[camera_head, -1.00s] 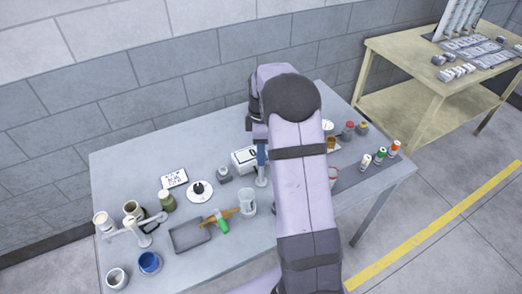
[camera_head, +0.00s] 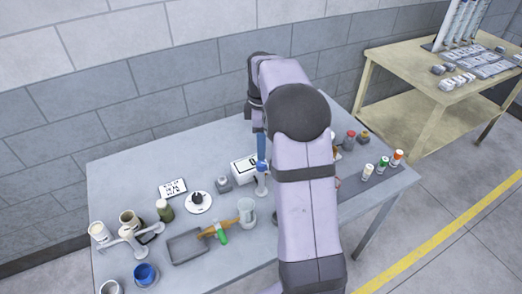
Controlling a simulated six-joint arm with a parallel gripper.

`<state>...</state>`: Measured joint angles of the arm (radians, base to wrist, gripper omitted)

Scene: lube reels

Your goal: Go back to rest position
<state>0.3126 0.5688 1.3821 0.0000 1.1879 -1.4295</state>
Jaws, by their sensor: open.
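My arm reaches from the bottom edge over the grey table (camera_head: 130,180), right of its middle. My gripper (camera_head: 261,146) points down at the arm's far end, seen as a narrow blue part below the dark wrist. I see nothing held in it, and its fingers are partly hidden by my arm. Just below it stands a white stand with a blue top (camera_head: 262,182), beside a white box-like device with a dark display (camera_head: 244,168). I cannot tell whether gripper and stand touch.
A grey tray (camera_head: 188,250), a clear beaker (camera_head: 247,212) and a blue cup (camera_head: 145,274) stand at the front. Several small bottles, including one with an orange cap (camera_head: 397,157), stand at the right. A wooden bench (camera_head: 400,60) is behind right. My arm hides part of the table.

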